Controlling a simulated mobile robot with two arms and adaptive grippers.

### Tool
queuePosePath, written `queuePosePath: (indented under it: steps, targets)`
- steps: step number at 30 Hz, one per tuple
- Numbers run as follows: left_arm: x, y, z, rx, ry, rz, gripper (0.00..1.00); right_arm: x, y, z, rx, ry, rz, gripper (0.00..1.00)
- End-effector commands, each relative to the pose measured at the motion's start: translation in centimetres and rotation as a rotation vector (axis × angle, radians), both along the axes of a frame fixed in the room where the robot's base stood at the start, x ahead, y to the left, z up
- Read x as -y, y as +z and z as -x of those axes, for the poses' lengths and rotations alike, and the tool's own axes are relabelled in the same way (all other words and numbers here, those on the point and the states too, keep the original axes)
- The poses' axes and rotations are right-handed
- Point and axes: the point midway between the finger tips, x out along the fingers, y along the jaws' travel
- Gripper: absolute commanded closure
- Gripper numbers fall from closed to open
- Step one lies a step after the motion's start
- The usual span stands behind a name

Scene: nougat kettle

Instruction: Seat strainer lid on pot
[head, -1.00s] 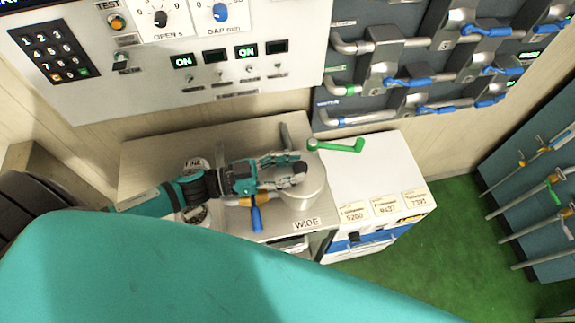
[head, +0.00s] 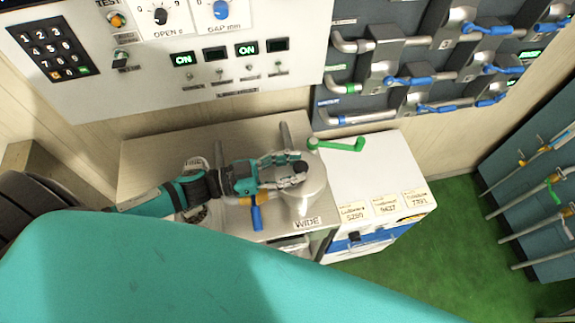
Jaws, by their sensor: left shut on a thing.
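A silver round pot (head: 304,207) stands on the steel counter beside the "WIDE" label. My left gripper (head: 298,172) reaches over it from the left, shut on a pale metal piece at the top of the pot. This piece looks like the strainer lid (head: 317,185), but the fingers cover much of it. I cannot tell whether its rim sits flush on the pot. An orange and blue handle (head: 257,216) shows left of the pot, below my gripper. My right gripper is not in view.
The steel counter (head: 150,160) has another round fitting by the "FINE" label, partly behind my left arm. A control panel (head: 160,60) and piped valves stand behind.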

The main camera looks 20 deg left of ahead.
Motion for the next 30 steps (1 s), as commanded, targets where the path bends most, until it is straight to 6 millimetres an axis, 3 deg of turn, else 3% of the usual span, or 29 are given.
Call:
queuePosePath:
  steps: [1, 14, 15, 21, 27, 30]
  targets:
    - [0.93, -1.12, 1.01, -0.031, -0.014, 0.013, 1.00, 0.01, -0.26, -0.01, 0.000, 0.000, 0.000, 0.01]
    - [1.04, -0.98, 0.97, -0.020, -0.017, 0.010, 1.00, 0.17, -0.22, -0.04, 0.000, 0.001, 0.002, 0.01]
    - [1.04, -0.96, 0.97, -0.019, -0.017, 0.009, 0.66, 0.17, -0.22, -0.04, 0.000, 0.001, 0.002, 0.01]
    - [1.06, -0.83, 0.90, -0.019, -0.016, 0.012, 0.41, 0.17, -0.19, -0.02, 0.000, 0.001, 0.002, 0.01]
    - [1.04, -0.78, 0.84, -0.021, -0.015, 0.013, 0.42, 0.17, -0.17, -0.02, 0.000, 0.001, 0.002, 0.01]
    - [1.04, -0.73, 0.81, -0.021, -0.014, 0.014, 0.30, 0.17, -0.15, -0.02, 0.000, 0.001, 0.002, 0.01]
